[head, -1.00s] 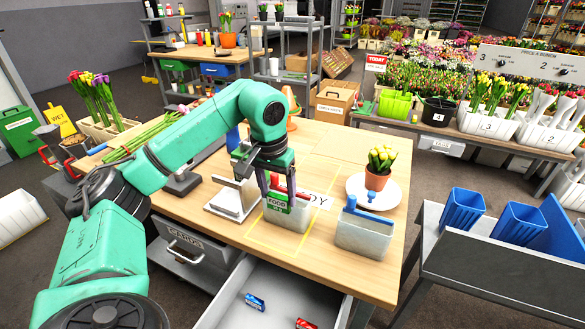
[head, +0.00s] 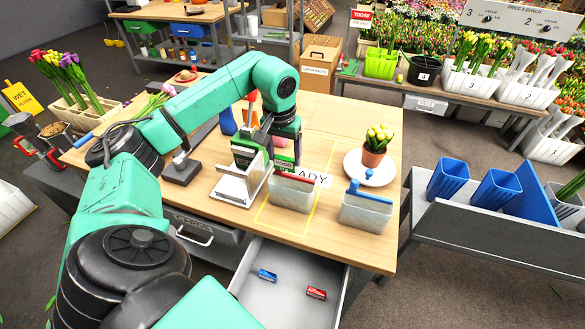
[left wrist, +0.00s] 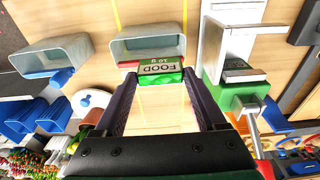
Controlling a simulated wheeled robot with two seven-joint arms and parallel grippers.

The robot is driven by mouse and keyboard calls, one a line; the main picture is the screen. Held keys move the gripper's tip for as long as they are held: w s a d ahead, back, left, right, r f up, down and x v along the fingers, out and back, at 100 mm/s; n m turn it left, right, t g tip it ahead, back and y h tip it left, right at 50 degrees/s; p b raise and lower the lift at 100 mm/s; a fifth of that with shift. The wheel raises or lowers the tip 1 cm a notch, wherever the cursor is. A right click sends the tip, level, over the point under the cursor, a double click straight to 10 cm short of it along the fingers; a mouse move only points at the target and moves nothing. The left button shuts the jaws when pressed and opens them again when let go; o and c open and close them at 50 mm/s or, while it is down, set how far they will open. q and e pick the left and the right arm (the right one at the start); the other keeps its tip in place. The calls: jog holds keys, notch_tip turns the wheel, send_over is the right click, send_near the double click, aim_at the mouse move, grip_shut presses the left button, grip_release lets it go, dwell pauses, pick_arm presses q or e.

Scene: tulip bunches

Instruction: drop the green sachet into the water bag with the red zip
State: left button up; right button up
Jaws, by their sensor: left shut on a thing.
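The green sachet (left wrist: 160,68), lettered FOOD, is between the fingertips of my left gripper (left wrist: 162,85), which is shut on it. In the head view my left gripper (head: 278,152) is above the table, behind the water bag with the red zip (head: 290,196). The sachet shows only partly there, under the gripper. The red-zip bag is grey, translucent and upright inside a yellow outline; it also shows in the left wrist view (left wrist: 148,46), beyond the sachet. The sachet appears outside the bag. My right gripper is not in view.
A similar bag with a blue zip (head: 366,212) stands to the right. A white and green stand (head: 240,186) is close on the left. A potted tulip (head: 375,150) sits on a white plate behind. An open drawer (head: 283,290) below holds small blue and red items.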

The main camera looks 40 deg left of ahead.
pick_arm(q)
jog(key=shift+f, duration=0.1)
jog(key=o, duration=1.2)
jog(key=shift+o, duration=0.2)
notch_tip(320, 180, up, 15)
jog(key=s+p, duration=0.1)
jog(key=p, duration=0.2)
jog(key=shift+s+d+f, duration=0.2)
jog(key=shift+s+d, duration=0.15)
jog(key=shift+s, duration=0.05)
jog(key=shift+w, duration=0.1)
